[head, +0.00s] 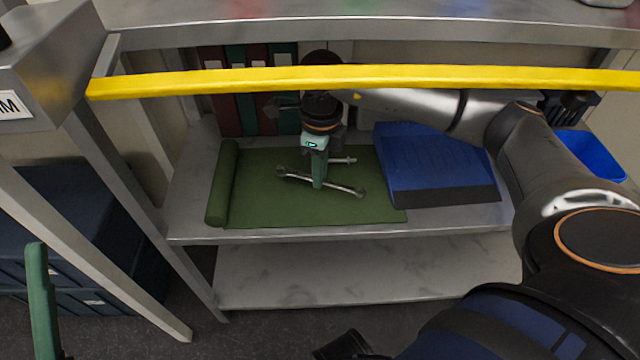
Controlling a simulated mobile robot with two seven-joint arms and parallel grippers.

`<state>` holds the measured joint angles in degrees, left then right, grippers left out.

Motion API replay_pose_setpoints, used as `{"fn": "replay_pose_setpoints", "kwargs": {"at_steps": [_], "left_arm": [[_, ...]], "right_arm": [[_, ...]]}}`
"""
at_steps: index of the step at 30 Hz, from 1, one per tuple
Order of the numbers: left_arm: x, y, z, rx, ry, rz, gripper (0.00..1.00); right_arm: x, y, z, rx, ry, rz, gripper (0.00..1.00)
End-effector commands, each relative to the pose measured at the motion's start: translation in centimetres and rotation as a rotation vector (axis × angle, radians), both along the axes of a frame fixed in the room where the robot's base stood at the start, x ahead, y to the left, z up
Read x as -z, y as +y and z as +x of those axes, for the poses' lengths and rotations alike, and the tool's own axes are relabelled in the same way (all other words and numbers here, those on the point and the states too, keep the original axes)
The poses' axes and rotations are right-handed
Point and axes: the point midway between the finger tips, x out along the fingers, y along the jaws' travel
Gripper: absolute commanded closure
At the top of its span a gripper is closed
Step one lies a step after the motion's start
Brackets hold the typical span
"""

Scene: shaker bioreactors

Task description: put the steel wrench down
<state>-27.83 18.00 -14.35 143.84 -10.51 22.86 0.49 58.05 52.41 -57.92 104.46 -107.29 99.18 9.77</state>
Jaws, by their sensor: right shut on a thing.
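The steel wrench (342,187) is held crosswise in my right gripper (319,184), which points down over the green mat (270,198) on the middle shelf. The gripper is shut on it. The wrench is low over the mat; I cannot tell if it touches. A second steel piece (343,160) shows just behind the gripper, partly hidden by it. One green finger of my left gripper (38,255) shows at the lower left edge; the rest is out of frame.
The mat's left end is rolled up (222,185). A blue case or folder (430,160) lies right of the mat. Binders (257,118) stand behind. A yellow bar (400,78) crosses in front above the shelf. A blue bin (592,155) is at right. The lower shelf (370,270) is bare.

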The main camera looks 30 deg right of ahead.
Motion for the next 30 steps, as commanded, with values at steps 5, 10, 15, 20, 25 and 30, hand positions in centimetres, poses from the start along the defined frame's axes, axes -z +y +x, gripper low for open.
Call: {"fn": "replay_pose_setpoints", "kwargs": {"at_steps": [5, 10, 15, 20, 25, 30], "left_arm": [[1.7, -0.1, 0.0, -0.003, 0.002, 0.01, 0.5], [1.8, -0.2, 0.1, -0.005, 0.007, 0.014, 0.5], [1.8, -0.2, 0.1, -0.006, 0.008, 0.01, 0.5], [2.0, -0.2, 0.1, -0.01, 0.008, 0.009, 0.5], [2.0, -0.2, 0.2, -0.009, 0.008, 0.009, 0.5], [2.0, -0.2, 0.2, -0.009, 0.01, 0.008, 0.5]], "right_arm": [[3.0, 0.0, -0.1, -0.001, 0.004, -0.002, 1.0], [3.2, 0.1, -0.1, -0.001, 0.001, -0.001, 1.0], [3.3, 0.1, -0.1, 0.0, 0.001, -0.001, 1.0], [3.6, 0.1, -0.1, 0.0, 0.001, -0.001, 0.78], [3.6, 0.1, -0.1, 0.0, 0.002, -0.001, 0.59], [3.6, 0.1, -0.1, 0.0, 0.002, -0.001, 0.54]]}}
